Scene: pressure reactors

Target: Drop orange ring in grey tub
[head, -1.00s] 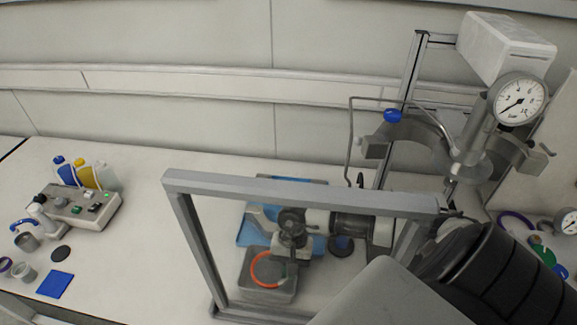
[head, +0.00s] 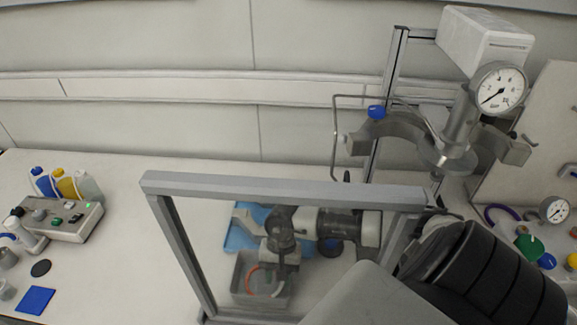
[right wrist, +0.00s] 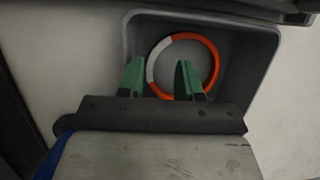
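The orange ring (right wrist: 212,62) has a white section on its left in the right wrist view. It lies inside the grey tub (right wrist: 262,62). In the head view the ring (head: 251,277) also shows within the tub (head: 238,291), partly hidden by my right gripper. My right gripper (head: 279,277) points down over the tub. In the right wrist view its two green fingers (right wrist: 158,80) stand apart, with nothing gripped between them, and the ring shows beyond them. My left gripper is not in view.
A grey metal frame (head: 290,188) stands in front of the tub, around my right arm. A blue mat (head: 240,236) lies behind the tub. A reactor stand with a gauge (head: 499,88) rises at the right. A control box (head: 62,218) and bottles stand at the left.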

